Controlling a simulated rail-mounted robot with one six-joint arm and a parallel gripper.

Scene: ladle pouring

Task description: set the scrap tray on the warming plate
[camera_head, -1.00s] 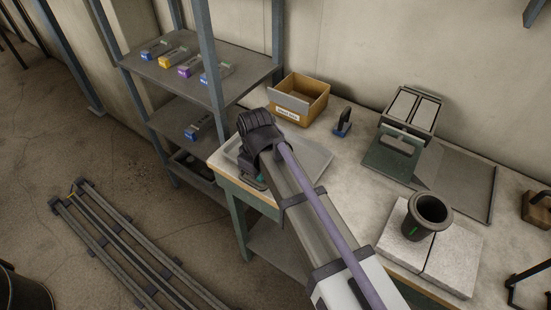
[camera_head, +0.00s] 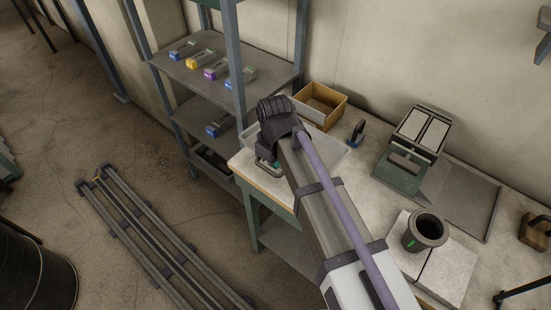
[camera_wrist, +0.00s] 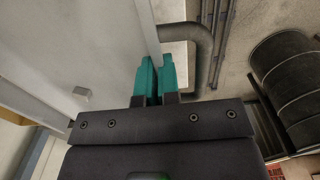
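The grey scrap tray (camera_head: 333,151) is at the left end of the workbench. It looks raised off the bench top, and its far edge covers the lower front of the cardboard box. My gripper (camera_wrist: 156,82) has its teal fingers closed on the tray's edge, with the pale tray wall (camera_wrist: 95,45) at their left in the wrist view. My arm hides part of the tray in the head view. A flat dark grey plate (camera_head: 462,200) on the right half of the bench looks like the warming plate. Its visible surface is bare.
The cardboard box (camera_head: 322,103) and a small blue-and-black object (camera_head: 356,133) stand behind the tray. A green device with two pale panels (camera_head: 420,140) stands at the plate's left. A dark crucible (camera_head: 427,229) stands on pale slabs (camera_head: 450,270) in front. A shelf (camera_head: 215,65) stands left.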

